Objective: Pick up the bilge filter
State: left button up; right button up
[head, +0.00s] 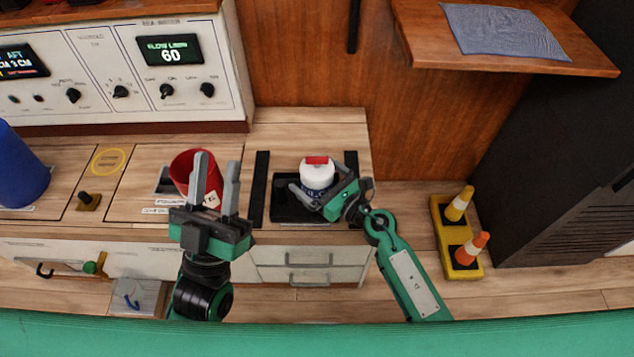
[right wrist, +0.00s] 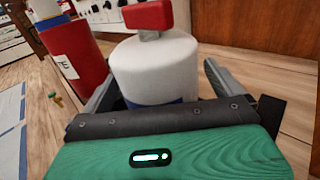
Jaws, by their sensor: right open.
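The bilge filter appears to be the white canister (head: 317,173) with a red top handle and a blue band, upright in a black tray (head: 283,207) on the counter. It also shows in the right wrist view (right wrist: 155,68), close in front of the palm. My right gripper (head: 310,196) is open, with its fingers on either side of the canister's body. Whether the fingers touch it I cannot tell. My left gripper (head: 214,172) is open and empty, fingers pointing up, in front of a red container (head: 186,165).
The red container also stands left of the canister in the right wrist view (right wrist: 73,55). A blue cylinder (head: 20,170) stands at the far left. Black strips (head: 262,188) flank the tray. An instrument panel (head: 130,70) backs the counter.

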jog(key=c, duration=1.4)
jog(key=shift+r, duration=0.1)
jog(key=shift+c, duration=0.5)
jog(key=shift+r, duration=0.1)
